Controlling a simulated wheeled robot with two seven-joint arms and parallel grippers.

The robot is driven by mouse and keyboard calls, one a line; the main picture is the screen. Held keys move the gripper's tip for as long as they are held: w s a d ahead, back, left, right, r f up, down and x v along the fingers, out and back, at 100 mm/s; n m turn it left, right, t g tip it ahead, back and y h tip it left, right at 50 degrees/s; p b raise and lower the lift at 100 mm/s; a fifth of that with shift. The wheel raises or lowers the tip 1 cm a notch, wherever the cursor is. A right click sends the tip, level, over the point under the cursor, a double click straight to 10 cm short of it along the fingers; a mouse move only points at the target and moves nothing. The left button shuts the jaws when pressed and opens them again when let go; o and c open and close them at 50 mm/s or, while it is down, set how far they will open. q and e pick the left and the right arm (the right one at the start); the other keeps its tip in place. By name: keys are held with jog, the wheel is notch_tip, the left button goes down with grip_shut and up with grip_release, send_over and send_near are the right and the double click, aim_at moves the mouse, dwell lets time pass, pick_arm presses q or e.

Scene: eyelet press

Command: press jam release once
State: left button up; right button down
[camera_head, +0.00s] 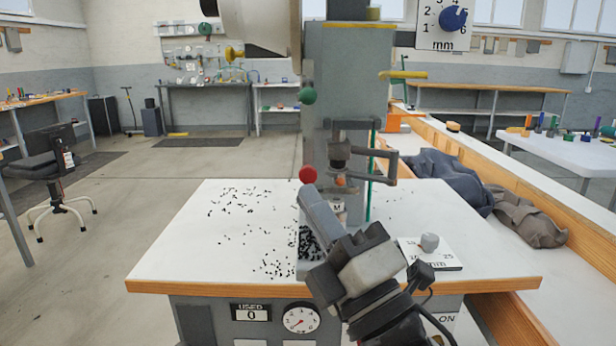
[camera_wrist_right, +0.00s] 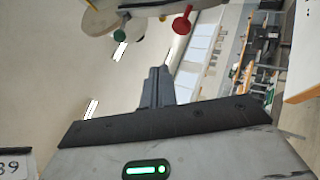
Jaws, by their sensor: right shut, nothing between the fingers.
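The grey eyelet press (camera_head: 345,75) stands at the back of the white-topped bench. A red ball knob (camera_head: 307,174) is low on its front left, and a green ball knob (camera_head: 307,95) is higher. I cannot tell which control is the jam release. My right gripper (camera_head: 312,200) is shut and empty, its tips just below the red knob in the picture; contact is not clear. In the right wrist view the closed fingers (camera_wrist_right: 157,85) point towards the red knob (camera_wrist_right: 181,22), with the green knob (camera_wrist_right: 119,36) to the left. My left gripper is out of view.
Small black bits (camera_head: 240,205) lie scattered on the bench top (camera_head: 170,250). A small plate with a grey knob (camera_head: 430,243) sits at the right. A counter reading 0 (camera_head: 250,313) and a gauge (camera_head: 300,318) are on the bench front. A yellow lever (camera_head: 403,74) sticks out right of the press.

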aim_at(305, 172)
jog(key=shift+w, duration=1.85)
jog(key=shift+w, duration=0.1)
dwell(0.5)
jog(key=shift+w, duration=0.35)
jog(key=shift+w, duration=0.75)
dwell(0.9)
jog(key=shift+s+p, duration=0.3)
jog(key=shift+s, duration=0.9)
jog(key=s, duration=0.5)
